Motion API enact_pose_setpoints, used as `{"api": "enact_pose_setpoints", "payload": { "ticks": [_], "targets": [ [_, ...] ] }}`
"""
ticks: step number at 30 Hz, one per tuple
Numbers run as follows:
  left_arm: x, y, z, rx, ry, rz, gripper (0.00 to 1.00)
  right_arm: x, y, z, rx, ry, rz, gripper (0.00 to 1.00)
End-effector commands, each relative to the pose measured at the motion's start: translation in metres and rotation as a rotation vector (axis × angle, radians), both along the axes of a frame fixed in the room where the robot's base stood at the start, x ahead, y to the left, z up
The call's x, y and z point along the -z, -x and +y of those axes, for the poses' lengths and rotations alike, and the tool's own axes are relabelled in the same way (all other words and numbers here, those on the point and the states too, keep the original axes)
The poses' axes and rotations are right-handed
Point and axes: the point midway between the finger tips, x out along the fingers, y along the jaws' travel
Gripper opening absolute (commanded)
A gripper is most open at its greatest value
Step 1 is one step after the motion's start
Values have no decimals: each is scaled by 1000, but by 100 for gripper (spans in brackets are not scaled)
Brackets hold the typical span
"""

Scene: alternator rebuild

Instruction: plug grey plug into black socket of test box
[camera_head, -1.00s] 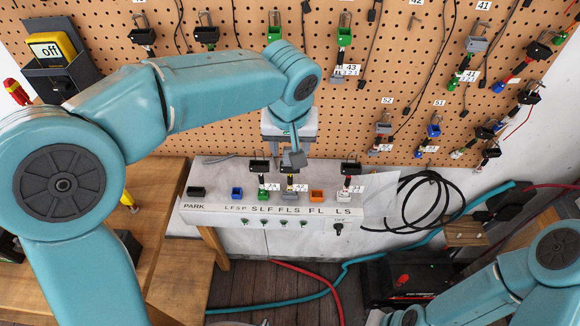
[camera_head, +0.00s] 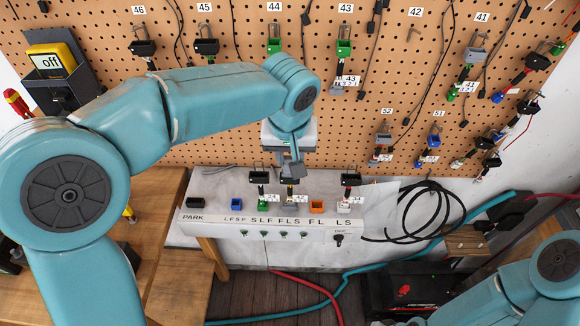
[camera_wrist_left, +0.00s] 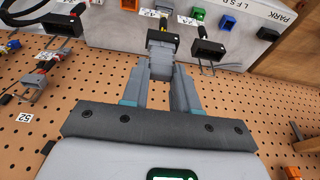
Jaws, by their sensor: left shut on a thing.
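My left gripper (camera_head: 293,169) reaches down in front of the pegboard to the upper back of the pale test box (camera_head: 215,220). In the left wrist view its fingers (camera_wrist_left: 160,78) are shut on the grey plug (camera_wrist_left: 161,65). The plug's far end meets a black socket (camera_wrist_left: 162,41), which stands above the FLS position of the box. The two look in line and touching; how deep the plug sits is hidden. In the head view the fingers mostly cover both. My right arm shows at the lower right; its gripper is out of view.
Similar black sockets with wires stand on either side, above SLF (camera_wrist_left: 208,48) and above LS (camera_head: 350,179). Leads hang on the pegboard (camera_head: 220,135) behind. A black cable loop (camera_head: 425,225) lies right of the box. A wooden bench (camera_head: 160,215) is left.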

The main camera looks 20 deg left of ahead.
Motion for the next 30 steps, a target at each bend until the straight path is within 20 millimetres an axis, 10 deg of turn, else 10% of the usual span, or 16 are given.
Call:
{"api": "enact_pose_setpoints", "payload": {
  "ticks": [30],
  "targets": [
    [-37,0,0,0,0,0,4,-29,0,0,0,0,0,43]
  ]
}}
